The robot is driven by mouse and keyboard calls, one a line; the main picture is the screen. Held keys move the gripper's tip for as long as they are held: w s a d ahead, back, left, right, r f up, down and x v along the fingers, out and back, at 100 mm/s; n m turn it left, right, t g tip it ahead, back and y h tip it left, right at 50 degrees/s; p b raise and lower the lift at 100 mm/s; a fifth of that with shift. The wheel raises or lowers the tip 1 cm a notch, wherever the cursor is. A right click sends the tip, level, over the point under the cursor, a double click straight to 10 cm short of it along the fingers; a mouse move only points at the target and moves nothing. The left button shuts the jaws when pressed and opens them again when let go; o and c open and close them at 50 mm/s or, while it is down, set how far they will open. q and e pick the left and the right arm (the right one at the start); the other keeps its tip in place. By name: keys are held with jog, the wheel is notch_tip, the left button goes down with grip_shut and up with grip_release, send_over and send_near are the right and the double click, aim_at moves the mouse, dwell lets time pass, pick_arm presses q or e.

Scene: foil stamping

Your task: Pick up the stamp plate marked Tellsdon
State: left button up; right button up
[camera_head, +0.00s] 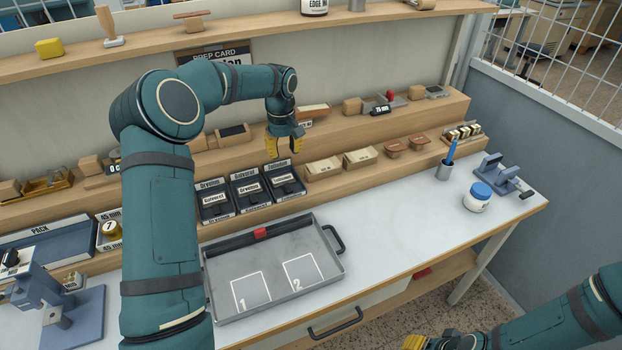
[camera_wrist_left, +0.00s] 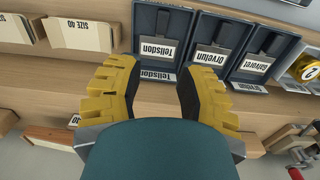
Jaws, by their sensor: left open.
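Three dark boxes stand in a row on the lower shelf step, each holding a labelled stamp plate. The Tellsdon plate (camera_head: 285,180) lies in the right-hand box, whose header also reads Tellsdon. In the left wrist view the Tellsdon plate (camera_wrist_left: 160,46) appears upside down in the left-hand box. My left gripper (camera_head: 284,146) is open and empty, above and behind the Tellsdon box. My right gripper (camera_head: 430,343) shows only partly at the bottom edge.
A grey tray (camera_head: 325,283) with areas 1 and 2 lies on the bench in front of the boxes. Cartons (camera_head: 324,168) stand right of the Tellsdon box. A pen cup (camera_head: 445,170) and a blue-lidded jar (camera_head: 478,196) stand right; the bench between is clear.

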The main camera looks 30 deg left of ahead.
pick_arm(q)
send_over(287, 186)
jog(key=f, duration=0.8)
jog(key=shift+w+a+b, duration=0.35)
jog(key=shift+a, duration=0.05)
jog(key=shift+s+d+f, duration=0.1)
jog(key=shift+d+f, duration=0.1)
jog(key=shift+f, duration=1.15)
jog(key=shift+s+d+f, duration=0.1)
jog(key=shift+d+f, duration=0.1)
jog(key=shift+f, duration=1.1)
grip_shut()
